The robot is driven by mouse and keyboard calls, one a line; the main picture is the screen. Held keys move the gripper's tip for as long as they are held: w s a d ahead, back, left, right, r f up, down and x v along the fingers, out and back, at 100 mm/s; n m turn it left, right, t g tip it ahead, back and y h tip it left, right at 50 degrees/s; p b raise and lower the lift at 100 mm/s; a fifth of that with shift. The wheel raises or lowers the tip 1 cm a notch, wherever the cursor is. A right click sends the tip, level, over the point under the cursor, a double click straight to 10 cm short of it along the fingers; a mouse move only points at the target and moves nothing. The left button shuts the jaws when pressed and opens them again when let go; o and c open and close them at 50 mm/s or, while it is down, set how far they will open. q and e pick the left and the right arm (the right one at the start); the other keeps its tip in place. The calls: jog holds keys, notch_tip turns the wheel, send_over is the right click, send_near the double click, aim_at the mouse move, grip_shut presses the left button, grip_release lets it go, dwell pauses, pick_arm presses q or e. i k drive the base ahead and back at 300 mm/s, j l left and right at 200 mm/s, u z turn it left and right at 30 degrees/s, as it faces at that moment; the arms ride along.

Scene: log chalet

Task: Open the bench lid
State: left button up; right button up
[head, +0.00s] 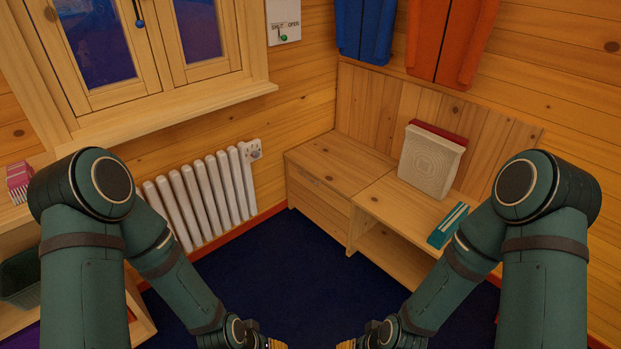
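The wooden bench (330,212) stands in the corner against the plank wall. Its left section is a closed box, and its lid (340,163) lies flat and shut with nothing on it. A small mark or recess (309,181) shows near the lid's front edge; I cannot tell which. My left gripper (276,344) and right gripper (346,344) are low at the bottom edge of the head view, well apart from the bench. Both are mostly cut off by the picture edge, so their fingers' opening is hidden.
A patterned pale block with a red back (430,165) and a teal striped item (447,225) rest on the bench's right section, above an open shelf. A white radiator (205,195) stands left of the bench. The dark blue floor (290,260) in front is clear.

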aim_at(347, 169)
jog(key=i+l, duration=0.1)
jog(key=i, duration=0.4)
jog(key=i+u, duration=0.1)
jog(key=i, duration=0.45)
jog(key=i+l+u, duration=0.1)
jog(key=i, duration=0.4)
jog(key=i+l, duration=0.25)
jog(key=i, duration=0.25)
jog(key=i+l+u, duration=0.1)
jog(key=i, duration=0.45)
